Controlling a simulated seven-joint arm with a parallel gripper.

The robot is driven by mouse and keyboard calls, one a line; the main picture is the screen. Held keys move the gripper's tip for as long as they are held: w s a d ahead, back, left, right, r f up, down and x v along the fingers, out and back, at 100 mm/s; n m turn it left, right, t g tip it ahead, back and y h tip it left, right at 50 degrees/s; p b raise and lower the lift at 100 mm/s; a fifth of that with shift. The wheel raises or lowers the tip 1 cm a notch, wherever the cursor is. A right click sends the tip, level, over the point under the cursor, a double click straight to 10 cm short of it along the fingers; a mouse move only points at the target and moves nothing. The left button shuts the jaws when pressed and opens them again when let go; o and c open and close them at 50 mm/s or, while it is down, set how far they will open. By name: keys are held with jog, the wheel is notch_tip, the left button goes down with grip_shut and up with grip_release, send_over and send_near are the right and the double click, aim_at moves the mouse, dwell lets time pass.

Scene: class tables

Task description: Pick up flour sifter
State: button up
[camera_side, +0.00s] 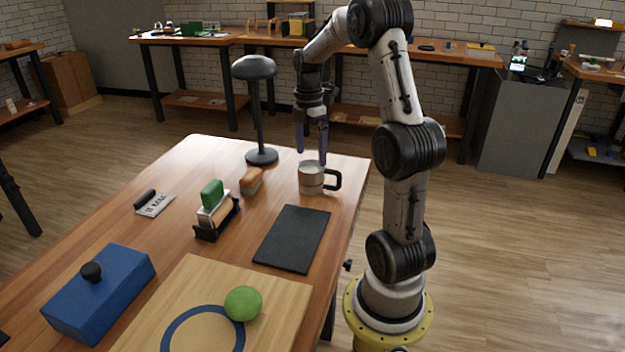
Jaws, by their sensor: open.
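The flour sifter (311,178) looks like a metal cup with a dark handle on its right side. It stands upright near the far right edge of the wooden table (185,165). My gripper (312,159) points down over it, with the two fingers apart and the tips close to its rim. One fingertip seems to overlap the rim in this view. I cannot tell whether the fingers touch the sifter or reach inside it.
A dark lamp-like stand (262,155) rises left of my gripper. A brown brush-like block (251,181), a holder with a green-topped item (214,215) and a black mat (292,239) lie nearby. A blue box (100,290) and a board (275,330) with a green fruit (243,303) are nearer.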

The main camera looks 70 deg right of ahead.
aim_at(311, 166)
jog(key=shift+s+a+f, duration=0.1)
jog(key=shift+a+f, duration=0.05)
jog(key=shift+f, duration=1.25)
jog(key=shift+a+f, duration=0.1)
jog(key=shift+f, duration=1.25)
jog(key=shift+r, duration=0.1)
jog(key=c, duration=1.5)
